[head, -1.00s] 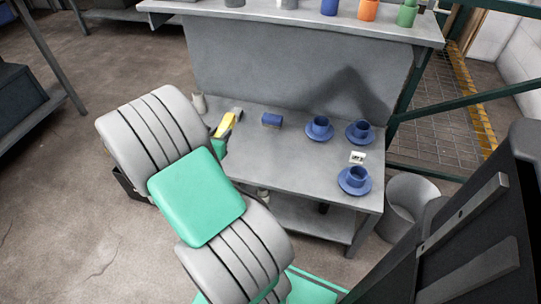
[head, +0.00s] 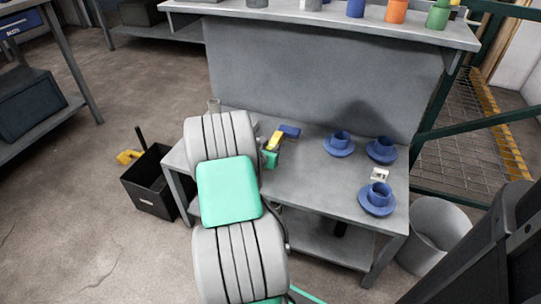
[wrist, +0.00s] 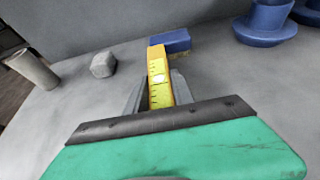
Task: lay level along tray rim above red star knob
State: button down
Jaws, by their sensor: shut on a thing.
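My gripper (wrist: 160,92) is shut on the level (wrist: 158,66), a narrow yellow bar with dark tick marks and a paler patch. The level points away from me, with its far end in front of or against a blue block (wrist: 176,41); I cannot tell whether they touch. In the head view the level (head: 275,141) shows as a small yellow piece beside the blue block (head: 290,131), over the left part of the grey bench (head: 325,175). My arm hides part of the bench there. I see no tray rim and no red star knob in either view.
Blue cups on saucers (head: 377,198) stand on the bench's right, near a small white item (head: 379,174). A black bin (head: 150,185) stands on the floor.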

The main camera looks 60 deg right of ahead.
jog(key=shift+f, duration=0.5)
jog(key=c, duration=1.5)
grip_release()
jog(key=shift+f, duration=0.1)
jog(key=o, duration=0.4)
